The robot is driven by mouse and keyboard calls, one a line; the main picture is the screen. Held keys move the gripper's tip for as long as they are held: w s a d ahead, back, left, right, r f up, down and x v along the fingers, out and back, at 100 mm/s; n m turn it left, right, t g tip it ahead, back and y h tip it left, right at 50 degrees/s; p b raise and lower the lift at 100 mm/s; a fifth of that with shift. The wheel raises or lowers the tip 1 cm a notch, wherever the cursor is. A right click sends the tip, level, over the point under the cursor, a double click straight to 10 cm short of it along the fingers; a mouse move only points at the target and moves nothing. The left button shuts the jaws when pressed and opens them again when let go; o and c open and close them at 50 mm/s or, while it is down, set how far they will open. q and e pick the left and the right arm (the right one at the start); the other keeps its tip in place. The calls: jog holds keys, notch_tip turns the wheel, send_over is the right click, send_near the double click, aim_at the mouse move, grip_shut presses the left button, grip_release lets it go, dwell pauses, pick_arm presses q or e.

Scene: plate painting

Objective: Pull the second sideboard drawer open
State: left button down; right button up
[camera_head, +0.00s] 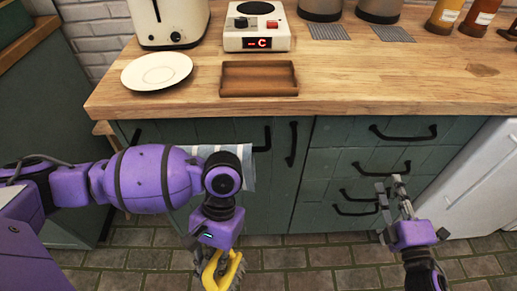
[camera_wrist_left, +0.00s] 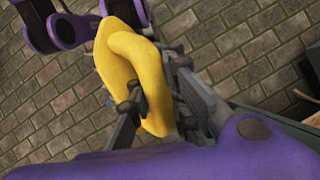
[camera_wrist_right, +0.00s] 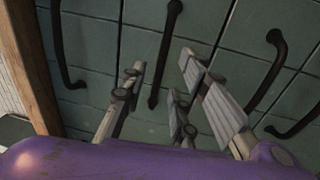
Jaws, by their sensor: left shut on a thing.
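The green sideboard's right side carries a column of drawers with black bar handles, and all look shut. The second drawer's handle (camera_head: 380,168) is below the top one. My right gripper (camera_head: 394,194) is open and empty, in front of the drawer fronts. In the right wrist view, the second handle (camera_wrist_right: 165,50) shows between the spread fingers (camera_wrist_right: 172,92); I cannot tell whether they touch it. My left gripper (camera_head: 214,266) is low, in front of the left cabinet, shut on a yellow loop-shaped thing (camera_head: 232,268). The yellow thing also fills much of the left wrist view (camera_wrist_left: 135,70).
The top drawer handle (camera_head: 403,132) and lower handles (camera_head: 357,195) lie close to the second. A striped towel (camera_head: 247,165) hangs behind my left arm.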

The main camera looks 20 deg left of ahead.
aim_at(390, 174)
jog(key=shift+x, duration=2.15)
jog(key=shift+c, duration=0.3)
grip_shut()
